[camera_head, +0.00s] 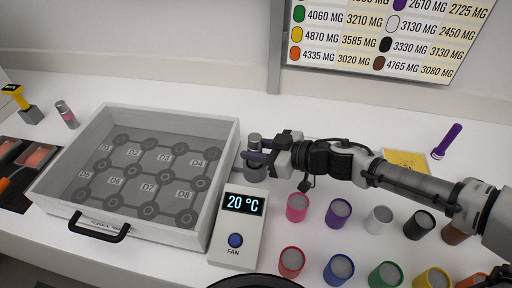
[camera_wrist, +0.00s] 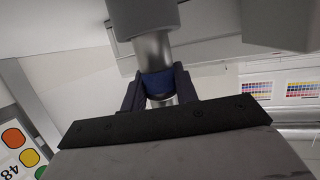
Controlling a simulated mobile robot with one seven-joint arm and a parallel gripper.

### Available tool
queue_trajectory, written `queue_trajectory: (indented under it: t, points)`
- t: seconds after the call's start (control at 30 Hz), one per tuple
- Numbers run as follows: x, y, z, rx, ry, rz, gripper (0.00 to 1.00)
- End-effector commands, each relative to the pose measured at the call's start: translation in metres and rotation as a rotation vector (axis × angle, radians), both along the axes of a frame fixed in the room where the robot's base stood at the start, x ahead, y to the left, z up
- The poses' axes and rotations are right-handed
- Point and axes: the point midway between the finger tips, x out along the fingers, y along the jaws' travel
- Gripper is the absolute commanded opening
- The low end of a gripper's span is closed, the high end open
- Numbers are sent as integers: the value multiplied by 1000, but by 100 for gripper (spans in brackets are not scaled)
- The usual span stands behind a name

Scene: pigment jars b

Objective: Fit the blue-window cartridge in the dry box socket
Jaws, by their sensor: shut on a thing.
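My gripper (camera_head: 262,158) is shut on the blue-window cartridge (camera_head: 253,139), between the dry box (camera_head: 228,150) and the display unit. In the wrist view, which looks inverted, the fingers (camera_wrist: 160,90) close around the cartridge's dark blue band (camera_wrist: 157,83). Its silver tube (camera_wrist: 152,50) meets a wider grey cylinder (camera_wrist: 141,17). In the head view this grey cylinder (camera_head: 255,174) is below the fingers, by the dry box's right wall; it looks like the socket, but I cannot be sure. The cartridge looks about upright; how deep it sits is hidden.
A display unit (camera_head: 237,225) reading 20 °C stands just in front of my gripper. Several coloured jars (camera_head: 338,212) stand to the right. A purple pen-like object (camera_head: 447,141) is at the back right.

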Motion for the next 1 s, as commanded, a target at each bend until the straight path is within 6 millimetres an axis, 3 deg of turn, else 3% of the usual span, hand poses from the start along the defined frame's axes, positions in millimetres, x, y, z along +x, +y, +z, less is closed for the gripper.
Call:
queue_trajectory:
  t: [0.97, 1.0]
  points:
    - [0, 0, -25, 0, -1, 0, 6]
    - [0, 0, -25, 0, -1, 0, 31]
